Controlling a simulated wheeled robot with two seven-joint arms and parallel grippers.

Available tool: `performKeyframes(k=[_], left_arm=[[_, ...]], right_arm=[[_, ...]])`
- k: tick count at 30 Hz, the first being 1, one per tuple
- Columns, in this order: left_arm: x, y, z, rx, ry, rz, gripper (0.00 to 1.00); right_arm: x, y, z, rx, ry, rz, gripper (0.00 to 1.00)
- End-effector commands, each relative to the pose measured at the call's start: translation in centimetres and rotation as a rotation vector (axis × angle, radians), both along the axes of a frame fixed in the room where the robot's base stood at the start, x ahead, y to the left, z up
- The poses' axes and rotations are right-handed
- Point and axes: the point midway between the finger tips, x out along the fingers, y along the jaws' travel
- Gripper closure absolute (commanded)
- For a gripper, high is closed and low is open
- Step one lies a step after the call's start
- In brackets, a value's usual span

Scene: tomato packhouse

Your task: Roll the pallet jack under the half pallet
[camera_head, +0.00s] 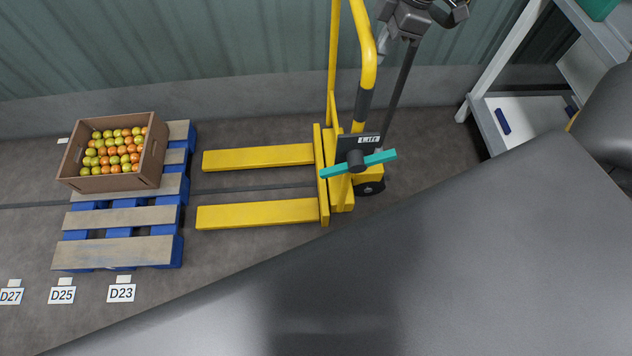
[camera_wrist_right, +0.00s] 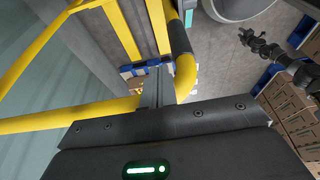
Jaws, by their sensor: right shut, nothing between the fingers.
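The yellow pallet jack (camera_head: 258,212) stands on the floor in the head view, its two forks pointing left at the half pallet. The fork tips are a short gap from the pallet's right side. The half pallet (camera_head: 122,218) has blue blocks and grey-brown boards. My right gripper (camera_head: 410,32) is at the top, right of the jack's yellow handle frame (camera_head: 366,45). In the right wrist view its fingers (camera_wrist_right: 158,84) are shut and empty, close to the yellow handle tube (camera_wrist_right: 182,50). Contact with it cannot be told. My left gripper is not seen.
A crate (camera_head: 113,183) of tomatoes sits on the pallet's far part. A "Lift" box with a teal lever (camera_head: 378,160) is on the jack. Floor labels (camera_head: 121,293) lie in front of the pallet. A shelf (camera_head: 500,95) stands right, a corrugated wall behind.

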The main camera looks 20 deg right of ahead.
Motion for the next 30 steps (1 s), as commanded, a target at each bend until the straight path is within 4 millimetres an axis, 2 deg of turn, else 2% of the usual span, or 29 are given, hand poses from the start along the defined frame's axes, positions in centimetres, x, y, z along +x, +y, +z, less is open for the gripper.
performKeyframes(k=[4, 18, 30], left_arm=[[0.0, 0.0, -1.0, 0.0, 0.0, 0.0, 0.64], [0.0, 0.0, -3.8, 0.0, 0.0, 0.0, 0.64], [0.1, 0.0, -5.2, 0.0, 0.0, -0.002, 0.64]], right_arm=[[0.5, 1.3, -0.3, -0.002, -0.001, 0.003, 1.0], [2.7, 7.8, -0.3, 0.001, -0.002, 0.006, 1.0], [4.4, 12.9, -0.3, 0.004, 0.003, -0.001, 1.0]])
